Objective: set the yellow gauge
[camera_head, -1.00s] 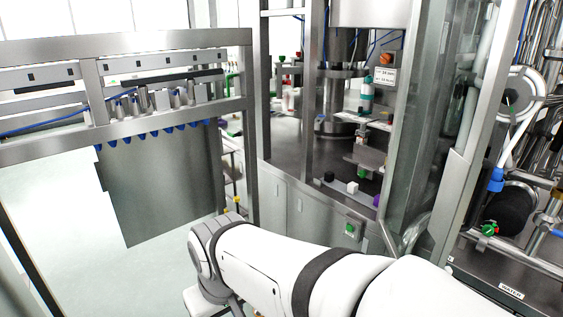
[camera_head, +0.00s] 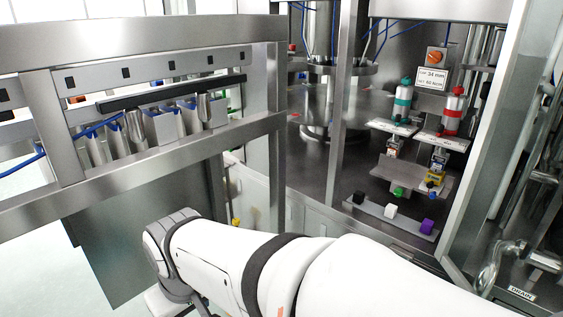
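A small yellow device (camera_head: 437,176), which looks like the yellow gauge, sits at the right inside the machine. A placard (camera_head: 431,78) on the back wall shows "34 mm" and a second line that seems to read 60 with a unit. My white arm crosses the bottom of the view, well in front of the device and apart from it. My gripper does not show.
A green bottle (camera_head: 402,103) stands left of the red one. An orange knob (camera_head: 436,56) is above the placard. Black (camera_head: 358,197), white (camera_head: 390,211) and purple (camera_head: 427,226) knobs line the front ledge. A steel post (camera_head: 343,120) and a glass panel (camera_head: 490,160) flank the opening.

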